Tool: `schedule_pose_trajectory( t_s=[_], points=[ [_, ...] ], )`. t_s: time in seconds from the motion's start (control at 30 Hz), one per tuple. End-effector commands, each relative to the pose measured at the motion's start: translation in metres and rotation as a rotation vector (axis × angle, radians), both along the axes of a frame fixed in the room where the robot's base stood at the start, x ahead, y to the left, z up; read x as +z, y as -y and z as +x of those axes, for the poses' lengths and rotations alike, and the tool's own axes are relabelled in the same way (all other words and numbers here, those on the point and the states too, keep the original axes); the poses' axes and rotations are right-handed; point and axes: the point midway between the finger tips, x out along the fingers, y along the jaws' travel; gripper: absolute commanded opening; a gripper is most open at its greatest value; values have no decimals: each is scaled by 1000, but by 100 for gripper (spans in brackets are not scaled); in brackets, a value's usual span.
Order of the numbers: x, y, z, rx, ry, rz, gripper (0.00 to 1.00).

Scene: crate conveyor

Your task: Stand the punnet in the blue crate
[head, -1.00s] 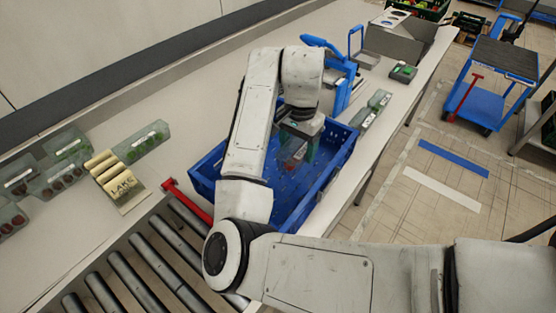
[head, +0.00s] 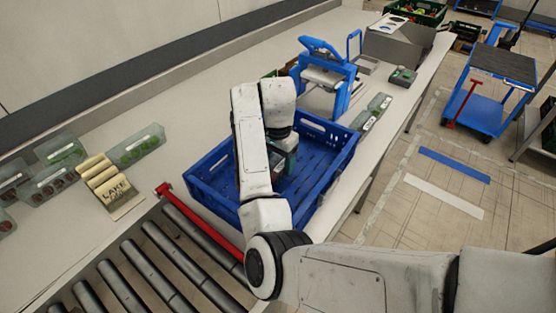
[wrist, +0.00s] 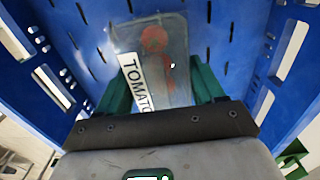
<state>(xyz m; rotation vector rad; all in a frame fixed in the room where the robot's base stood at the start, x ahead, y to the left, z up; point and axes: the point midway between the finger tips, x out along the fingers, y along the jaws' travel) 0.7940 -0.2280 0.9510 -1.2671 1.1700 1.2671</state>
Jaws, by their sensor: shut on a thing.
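The blue crate (head: 318,150) stands on the table beside the roller conveyor, with slotted walls and floor. My gripper (head: 287,160) is inside or just over the crate in the head view. In the wrist view my gripper (wrist: 160,85) has its green fingers on both sides of a clear punnet (wrist: 176,62) with red contents and a white "TOMATO" label, and is shut on it. The blue crate floor (wrist: 225,40) shows behind the punnet. I cannot tell whether the punnet touches the floor. My arm hides most of it in the head view.
Several filled punnets (head: 137,146) and tan packs (head: 110,181) stand on the table at left. A red bar (head: 205,227) borders the rollers (head: 150,272). A blue machine (head: 326,80) stands behind the crate.

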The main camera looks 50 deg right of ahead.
Motion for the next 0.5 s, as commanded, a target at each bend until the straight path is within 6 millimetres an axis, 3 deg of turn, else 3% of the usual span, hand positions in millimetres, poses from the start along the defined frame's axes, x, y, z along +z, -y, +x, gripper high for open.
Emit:
schedule_pose_trajectory(
  t_s=[0.23,0.27,0.5],
  points=[
    [-3,0,0,0,0,-1,37],
    [-4,0,0,0,0,-1,69],
    [-3,0,0,0,0,-1,92]
  ],
)
